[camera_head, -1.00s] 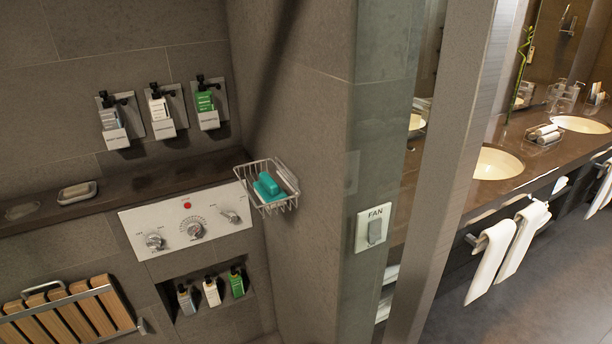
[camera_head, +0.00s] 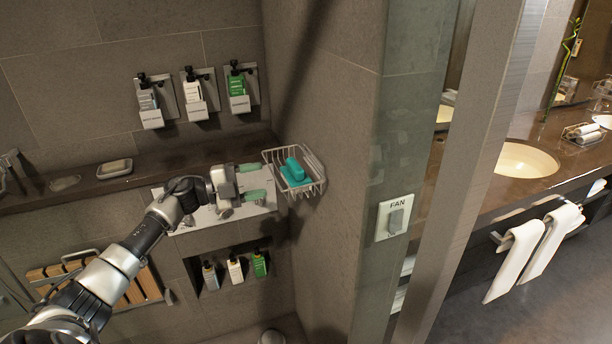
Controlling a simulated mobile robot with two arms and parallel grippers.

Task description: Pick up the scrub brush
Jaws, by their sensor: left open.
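The scrub brush (camera_head: 294,172), a teal object, lies in a wire basket (camera_head: 311,187) fixed to the wall corner. My left arm reaches in from the lower left. My left gripper (camera_head: 260,181) is open and empty, with its green-tipped fingers one above the other. The fingers point right toward the basket, just left of its wire rim in the picture. I cannot tell the exact gap in depth. The brush is not between the fingers. My right gripper is not in view.
A dark ledge (camera_head: 165,161) with a soap dish (camera_head: 114,168) runs behind my left arm. The control panel (camera_head: 200,215) is partly hidden by the gripper. Several bottles are in wall holders above and a niche below. A fan switch (camera_head: 396,217) is right.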

